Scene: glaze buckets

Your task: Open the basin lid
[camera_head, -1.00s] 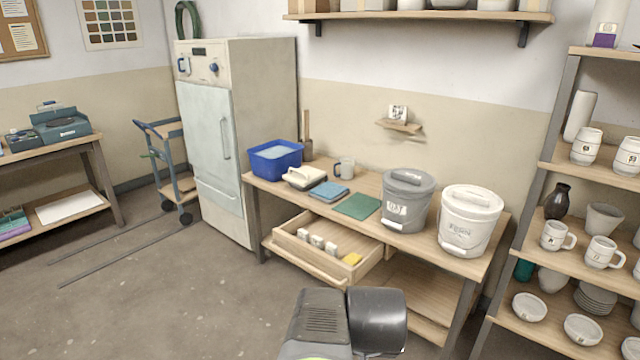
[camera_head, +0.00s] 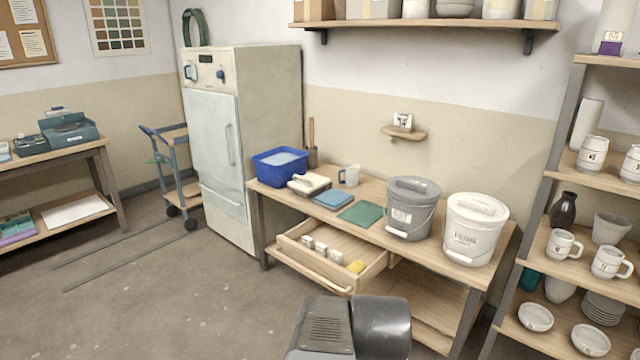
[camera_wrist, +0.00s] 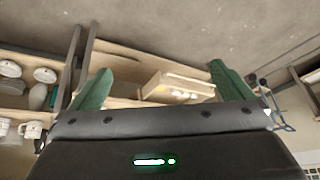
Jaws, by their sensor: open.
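A blue basin (camera_head: 264,170) stands at the left back end of the workbench. A pale blue surface fills its top; I cannot tell whether this is a lid or water. In the wrist view my gripper (camera_wrist: 160,72) is open, its two green fingers wide apart with nothing between them. It is away from the basin, with the bench and its open drawer (camera_wrist: 178,88) beyond it. The basin is not clearly visible in the wrist view. The head view shows part of my arm at the bottom but not the fingers.
The workbench (camera_head: 375,192) also holds a grey lidded bucket (camera_head: 411,210), a white lidded bucket (camera_head: 472,230), a mug (camera_head: 349,176) and folded cloths (camera_head: 333,200). Its drawer is pulled out. A tall cabinet (camera_head: 222,150) stands left of the bench. The floor at left front is clear.

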